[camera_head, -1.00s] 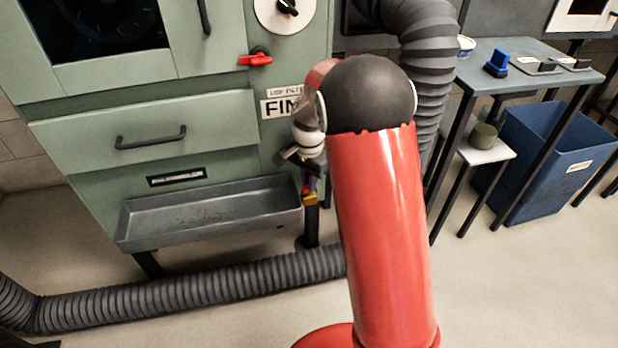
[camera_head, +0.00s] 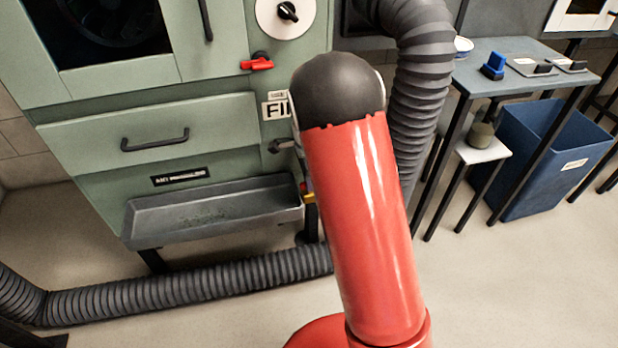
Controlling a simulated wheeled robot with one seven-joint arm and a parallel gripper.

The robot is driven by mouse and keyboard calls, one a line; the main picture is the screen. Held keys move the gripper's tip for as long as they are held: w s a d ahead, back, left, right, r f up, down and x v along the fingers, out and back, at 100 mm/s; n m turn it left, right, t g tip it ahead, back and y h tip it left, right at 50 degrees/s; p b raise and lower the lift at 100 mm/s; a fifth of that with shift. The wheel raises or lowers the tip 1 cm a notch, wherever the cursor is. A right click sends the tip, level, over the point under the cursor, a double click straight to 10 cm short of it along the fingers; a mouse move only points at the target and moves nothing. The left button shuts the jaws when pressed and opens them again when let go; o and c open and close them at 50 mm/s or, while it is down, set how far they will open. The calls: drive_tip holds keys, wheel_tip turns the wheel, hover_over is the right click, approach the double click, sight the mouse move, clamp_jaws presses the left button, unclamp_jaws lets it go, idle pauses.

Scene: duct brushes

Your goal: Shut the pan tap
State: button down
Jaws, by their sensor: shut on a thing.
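The grey pan (camera_head: 150,233) hangs low on the front of the green machine. At its right end a small yellow piece, which looks like the pan tap (camera_head: 310,198), shows beside my red arm. My gripper (camera_head: 304,188) is almost wholly hidden behind my arm, and only slivers show by the tap. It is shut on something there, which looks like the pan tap. The contact and the tap's exact angle are hidden.
A red lever (camera_head: 257,64) sits higher on the green machine (camera_head: 90,105), above a partly covered label. A grey hose (camera_head: 190,287) runs along the floor below the pan. A side table (camera_head: 512,77) and a blue bin (camera_head: 540,165) stand at the right.

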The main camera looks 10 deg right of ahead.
idle(0.4)
drive_tip(key=c, duration=1.5)
unclamp_jaws()
drive_tip(key=shift+r, duration=0.1)
wheel_tip(320, 180, up, 8)
drive_tip(key=shift+f, duration=0.2)
drive_tip(key=shift+p, duration=0.3)
drive_tip(key=s+r+n+t, duration=0.2)
drive_tip(key=s+r+n, duration=0.2)
drive_tip(key=s, duration=0.5)
drive_tip(key=s+r+n+t, duration=0.1)
drive_tip(key=s+r+n, duration=0.4)
drive_tip(key=s+n, duration=0.3)
drive_tip(key=s+r+n+t, duration=0.2)
drive_tip(key=s+r+n, duration=0.3)
drive_tip(key=s, duration=0.6)
drive_tip(key=shift+s+n+t, duration=0.15)
drive_tip(key=shift+n+t, duration=0.15)
drive_tip(key=shift+n, duration=0.2)
